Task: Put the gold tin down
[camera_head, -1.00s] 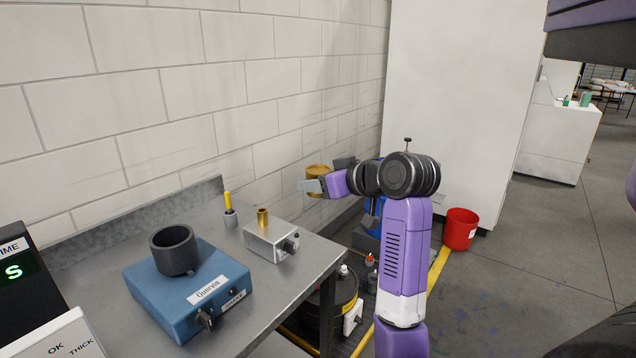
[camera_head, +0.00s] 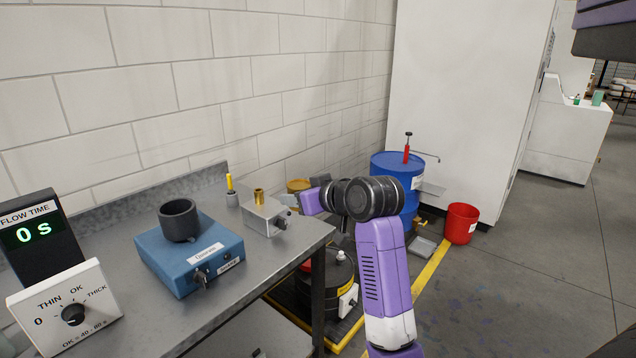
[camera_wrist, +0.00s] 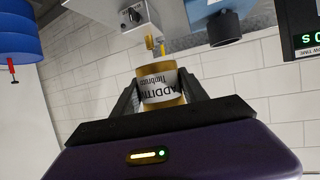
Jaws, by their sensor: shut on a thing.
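The gold tin (camera_head: 298,185) is at the far right end of the steel table (camera_head: 262,268) in the head view, close to the wall and partly hidden by my gripper (camera_head: 300,190). In the wrist view the tin (camera_wrist: 160,72) sits between the two dark fingers of my gripper (camera_wrist: 160,88), which is shut on it. Its white label reads upside down there, beginning "ADDITI". I cannot tell whether the tin's base touches anything.
A grey box with a brass cup (camera_head: 259,197), a yellow-topped holder (camera_head: 230,188), a blue device with a dark cup (camera_head: 180,222) and a flow-time display (camera_head: 32,233) stand on the table. A blue drum (camera_head: 390,175) and red bucket (camera_head: 461,222) stand on the floor.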

